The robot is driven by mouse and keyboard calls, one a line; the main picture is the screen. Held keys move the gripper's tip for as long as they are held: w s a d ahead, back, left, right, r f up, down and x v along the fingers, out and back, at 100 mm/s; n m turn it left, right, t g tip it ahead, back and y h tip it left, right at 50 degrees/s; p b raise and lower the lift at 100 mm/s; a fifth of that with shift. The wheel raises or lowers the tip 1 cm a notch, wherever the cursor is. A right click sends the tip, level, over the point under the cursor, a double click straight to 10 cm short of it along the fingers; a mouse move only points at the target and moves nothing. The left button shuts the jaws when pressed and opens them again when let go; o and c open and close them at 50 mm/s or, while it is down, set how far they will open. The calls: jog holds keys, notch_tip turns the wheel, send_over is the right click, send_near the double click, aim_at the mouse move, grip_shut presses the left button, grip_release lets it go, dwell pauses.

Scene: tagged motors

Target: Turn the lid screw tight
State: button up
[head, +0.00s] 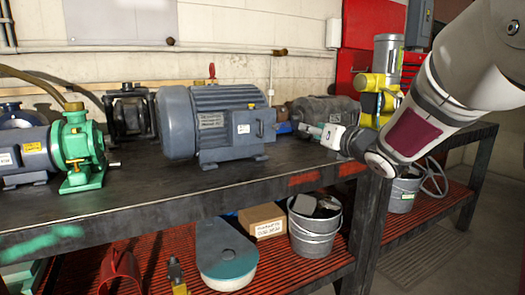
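A blue-grey motor (213,128) with cooling fins stands on the dark workbench (190,195), near the middle of the head view. It carries a white tag (243,129) and a label on its near side. I cannot make out a lid screw on it. My gripper (311,130) is at the end of my arm, to the right of the motor. It points left toward the motor's right end, with a small gap between them in the picture. Its fingers are too small to tell whether they are open or shut, or whether they hold anything.
A green pump (78,150) with a dark motor stands at the left. A black machine (130,115) is behind it, and a grey motor (325,109) and yellow machine (376,92) are at the right. The lower shelf holds a bucket (314,238) and box (262,221). The bench's front strip is clear.

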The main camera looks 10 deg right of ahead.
aim_at(277, 128)
jog(key=w+a+n, duration=0.1)
jog(key=w+a, duration=0.1)
jog(key=w, duration=0.2)
jog(key=w+a+f+n+y+b, duration=0.1)
jog(key=w+a, duration=0.1)
jog(key=w, duration=0.3)
jog(key=w+a+f+n+y+b, duration=0.1)
jog(key=w+a, duration=0.1)
jog(key=w, duration=0.2)
jog(key=shift+w+f+n, duration=0.2)
jog(key=shift+n, duration=0.2)
